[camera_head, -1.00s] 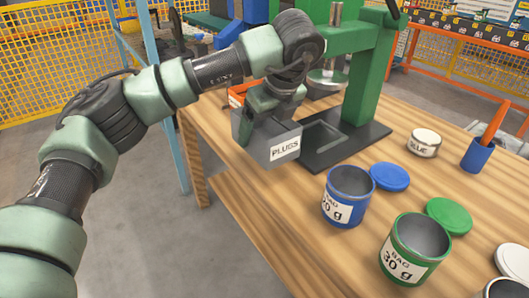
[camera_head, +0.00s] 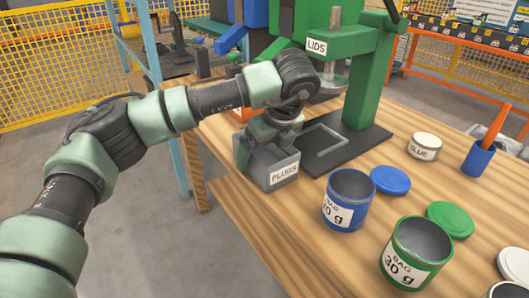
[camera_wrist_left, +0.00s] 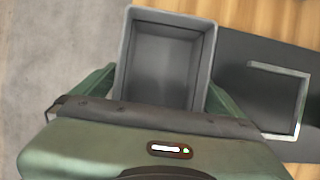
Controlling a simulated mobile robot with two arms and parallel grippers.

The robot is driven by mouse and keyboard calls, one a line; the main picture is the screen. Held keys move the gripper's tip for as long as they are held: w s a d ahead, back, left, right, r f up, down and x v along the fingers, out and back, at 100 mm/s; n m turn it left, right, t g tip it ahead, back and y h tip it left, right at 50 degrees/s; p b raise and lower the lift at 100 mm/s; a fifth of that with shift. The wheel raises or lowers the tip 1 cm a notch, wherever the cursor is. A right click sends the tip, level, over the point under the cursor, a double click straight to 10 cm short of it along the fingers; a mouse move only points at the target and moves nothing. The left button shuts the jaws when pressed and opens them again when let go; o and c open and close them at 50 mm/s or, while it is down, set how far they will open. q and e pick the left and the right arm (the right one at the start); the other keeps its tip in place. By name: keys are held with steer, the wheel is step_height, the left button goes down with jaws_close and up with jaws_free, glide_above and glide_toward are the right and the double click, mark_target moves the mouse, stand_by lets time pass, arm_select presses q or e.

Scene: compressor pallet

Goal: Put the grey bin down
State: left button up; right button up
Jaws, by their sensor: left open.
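The grey bin (camera_head: 284,172), labelled PLUGS, appears to rest upright on the wooden table near its left edge, beside the press's dark base plate. My left gripper (camera_head: 262,150) is open at the bin, with a finger beside its left side; the far finger is mostly hidden. In the left wrist view, the grey bin (camera_wrist_left: 165,62) looks empty inside. There the green fingers of my left gripper (camera_wrist_left: 160,92) lie on either side of it. Whether they touch the walls I cannot tell. My right gripper is not in view.
The green press (camera_head: 370,75) stands behind on its dark plate (camera_head: 350,145). A blue can (camera_head: 349,205), a green can (camera_head: 415,250), their lids and a glue tin (camera_head: 425,146) stand to the right. An orange bin (camera_head: 241,114) is partly hidden behind my arm.

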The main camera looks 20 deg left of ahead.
arm_select(q)
steer(key=shift+d+r, duration=0.1)
steer(key=shift+r, duration=0.15)
steer(key=p+v, duration=0.1)
steer(key=v, duration=1)
steer(key=shift+d+r, duration=0.15)
steer(key=shift+r, duration=0.05)
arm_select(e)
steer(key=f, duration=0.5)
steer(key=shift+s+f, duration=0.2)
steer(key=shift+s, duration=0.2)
arm_select(q)
steer(key=shift+s, duration=0.1)
